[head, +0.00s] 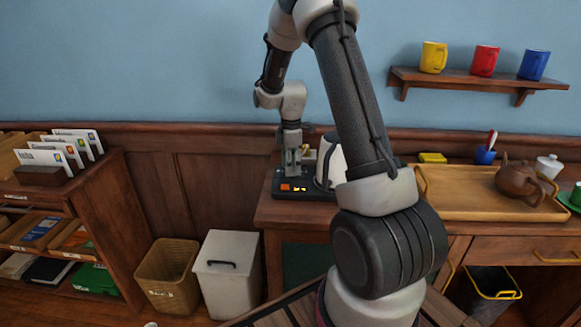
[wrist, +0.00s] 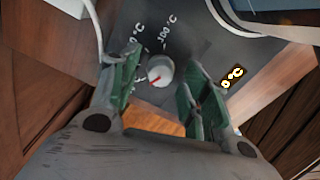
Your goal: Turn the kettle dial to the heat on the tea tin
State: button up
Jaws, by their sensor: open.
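The kettle (head: 333,160) is white and stands on the black kettle base (head: 316,192), partly hidden behind my arm. The base's front has a red patch and a lit yellow readout. In the wrist view, the round pale dial (wrist: 160,71) with a red pointer mark sits on the dark base (wrist: 200,42). Printed "100 °C" and another partly hidden °C mark stand near it. My gripper (wrist: 158,76) is open, with its green-padded fingers on either side of the dial; I cannot tell whether they touch it. My gripper (head: 291,160) points down over the base. I cannot make out the tea tin.
A wooden tray (head: 450,207) with a brown teapot (head: 519,181) is at the right of the counter. A yellow block (head: 432,158) lies behind it. A wall shelf (head: 470,80) holds three mugs. A white bin (head: 228,275) and basket (head: 167,275) stand left of the counter.

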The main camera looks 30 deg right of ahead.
jog(key=shift+f, duration=0.35)
grip_shut()
